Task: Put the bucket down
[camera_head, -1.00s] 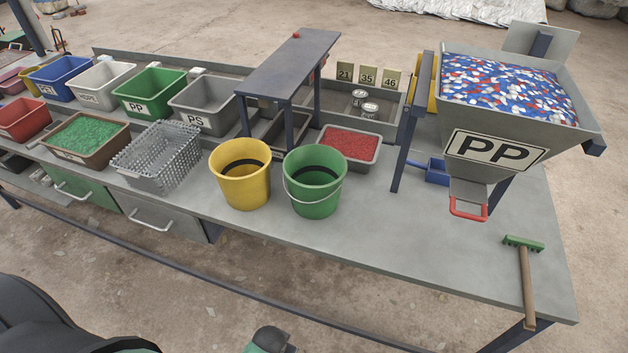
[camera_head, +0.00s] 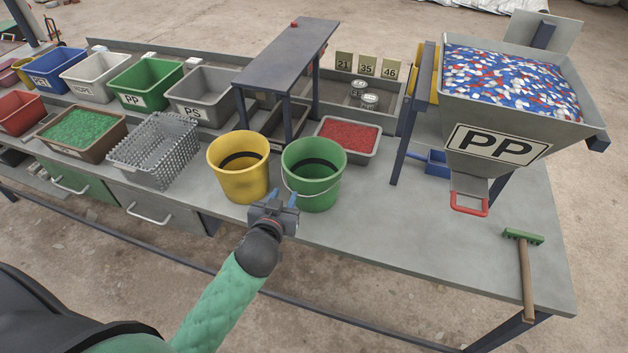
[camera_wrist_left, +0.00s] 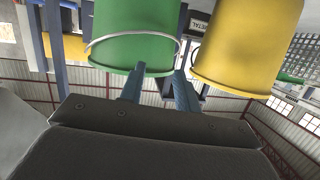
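The green bucket (camera_head: 313,187) stands upright on the grey bench, with its thin wire handle hanging down across its front. The yellow bucket (camera_head: 238,180) stands upright just left of it. My left gripper (camera_head: 280,197) is at the bench's front side, before the gap between the two buckets and closer to the green one. In the left wrist view, the picture is upside down; the two fingers (camera_wrist_left: 158,78) are spread apart with nothing between them. They point toward the green bucket (camera_wrist_left: 135,30) and its handle; whether they touch it I cannot tell. The right gripper is not in view.
A tray of red granules (camera_head: 347,141) sits behind the green bucket. A mesh basket (camera_head: 154,150) is left of the yellow bucket. The hopper marked PP (camera_head: 492,146) and a green-headed brush (camera_head: 525,270) are at the right. The bench right of the green bucket is clear.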

